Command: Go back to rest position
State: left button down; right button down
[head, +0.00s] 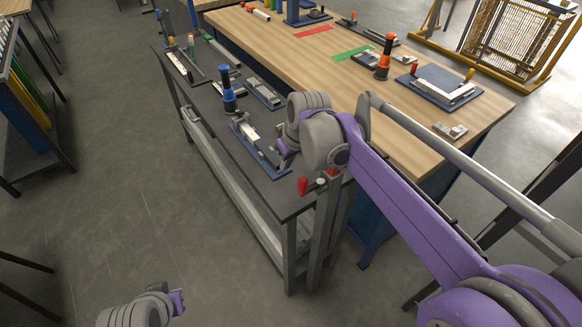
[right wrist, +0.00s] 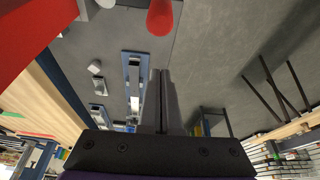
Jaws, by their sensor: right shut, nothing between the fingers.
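My right arm reaches in from the right in the head view, with its wrist over the edge of the dark workbench (head: 290,203). My right gripper (right wrist: 160,75) shows in the right wrist view with both fingers together and nothing between them. In the head view its fingers are mostly hidden by the wrist. My left wrist shows at the bottom left of the head view, above the floor. The left gripper (head: 177,302) is only partly seen there, and its fingers cannot be made out.
A fixture with a blue handle (head: 228,88) stands on the dark workbench. A red knob (head: 302,186) is close to my right wrist. A wooden-topped table (head: 290,50) behind carries several fixtures, one with an orange handle (head: 384,58). The floor (head: 110,180) at left is open.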

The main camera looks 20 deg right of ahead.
jog(key=v, duration=0.9)
jog(key=shift+s+d, duration=0.2)
jog(key=shift+d, duration=0.1)
jog(key=s+d+f+m+t, duration=0.1)
jog(key=s+f+m, duration=0.1)
jog(key=s+f, duration=0.6)
jog(key=s+d+f+m+t+h, duration=0.1)
jog(key=s+d+f+m, duration=0.1)
jog(key=s+f, duration=0.6)
jog(key=s, duration=0.4)
jog(key=shift+f+m, duration=0.3)
jog(key=shift+f, duration=0.1)
